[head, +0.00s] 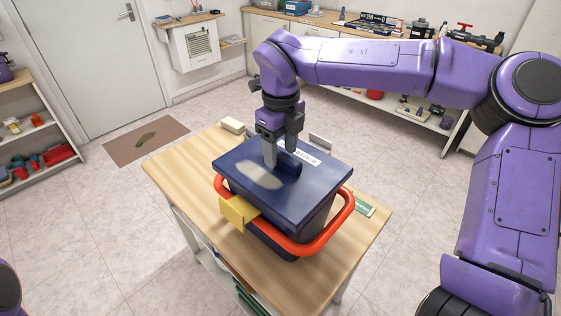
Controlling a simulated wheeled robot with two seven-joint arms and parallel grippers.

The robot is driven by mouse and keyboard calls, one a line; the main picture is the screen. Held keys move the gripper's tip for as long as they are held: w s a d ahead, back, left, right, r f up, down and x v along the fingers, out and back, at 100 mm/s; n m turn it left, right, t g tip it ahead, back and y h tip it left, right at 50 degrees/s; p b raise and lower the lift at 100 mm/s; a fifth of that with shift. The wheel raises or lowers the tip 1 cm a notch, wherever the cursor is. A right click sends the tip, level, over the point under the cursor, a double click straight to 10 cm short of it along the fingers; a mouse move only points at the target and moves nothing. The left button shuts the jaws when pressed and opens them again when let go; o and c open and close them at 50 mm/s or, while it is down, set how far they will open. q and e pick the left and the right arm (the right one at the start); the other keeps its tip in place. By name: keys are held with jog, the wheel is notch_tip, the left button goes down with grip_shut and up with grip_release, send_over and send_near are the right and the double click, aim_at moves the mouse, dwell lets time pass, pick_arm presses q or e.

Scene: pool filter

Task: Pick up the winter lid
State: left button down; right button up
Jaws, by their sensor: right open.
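The winter lid is a dark blue square lid (310,192) with a label reading partly "WINTER" and a pale worn patch. It lies on top of a dark box (318,222) on the wooden table. A dark blue knob or handle (289,166) stands up from the lid's middle. My right gripper (280,153) points down at this handle, its fingers open and on or around it; I cannot tell whether they touch it. A purple part of my left arm shows at the lower left edge, but its gripper is out of view.
A red-orange bail (336,238) with a yellow grip (238,211) runs around the box's front. A beige block (232,125) and a green item (364,208) lie on the wooden table (185,178). Shelves and a back counter stand farther off.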

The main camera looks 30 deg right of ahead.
jog(key=shift+s+f, duration=0.1)
jog(key=shift+s, duration=0.2)
jog(key=shift+c, duration=0.3)
jog(key=shift+w, duration=0.1)
jog(key=c, duration=1)
grip_shut()
